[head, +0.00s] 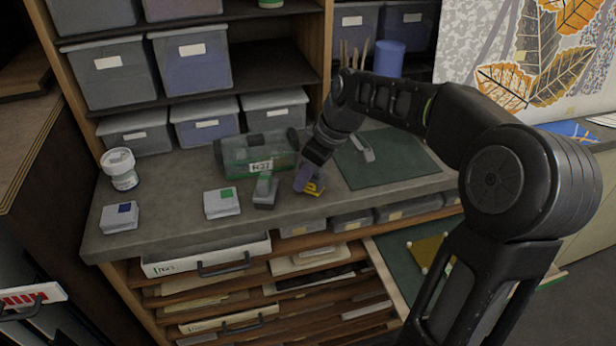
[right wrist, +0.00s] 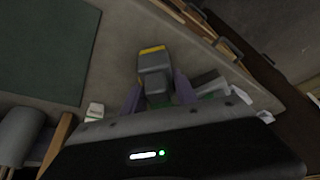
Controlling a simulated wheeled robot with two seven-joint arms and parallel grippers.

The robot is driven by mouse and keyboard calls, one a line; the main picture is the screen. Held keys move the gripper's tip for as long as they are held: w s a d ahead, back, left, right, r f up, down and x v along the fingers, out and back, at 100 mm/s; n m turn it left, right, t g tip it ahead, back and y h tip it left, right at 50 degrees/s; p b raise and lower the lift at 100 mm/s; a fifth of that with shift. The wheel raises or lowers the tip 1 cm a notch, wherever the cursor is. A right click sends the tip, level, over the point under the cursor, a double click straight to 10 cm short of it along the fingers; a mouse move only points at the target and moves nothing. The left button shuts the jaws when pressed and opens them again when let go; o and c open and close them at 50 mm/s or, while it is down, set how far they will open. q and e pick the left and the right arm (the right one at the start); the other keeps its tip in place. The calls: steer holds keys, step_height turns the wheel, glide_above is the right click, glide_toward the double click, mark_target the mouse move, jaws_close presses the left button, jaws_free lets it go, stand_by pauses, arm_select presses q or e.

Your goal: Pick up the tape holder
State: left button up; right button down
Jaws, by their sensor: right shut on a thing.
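My right gripper (head: 305,180), with purple fingers, points down at the counter near its front edge. It also shows in the right wrist view (right wrist: 157,98), shut on the tape holder (right wrist: 153,62), a grey block with a yellow strip at its far end. In the head view the yellow part of the tape holder (head: 315,188) shows just beside the fingers; the rest is hidden by the gripper. I cannot tell whether it touches the counter. My left gripper is not in view.
White boxes (head: 222,203) and a white jar (head: 120,170) are further left. A green mat (head: 385,162) lies right. Shelves with bins rise behind; drawers are open below.

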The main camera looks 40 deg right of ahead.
step_height(320, 180, up, 10)
steer(key=shift+f, duration=0.2)
stand_by(0.9)
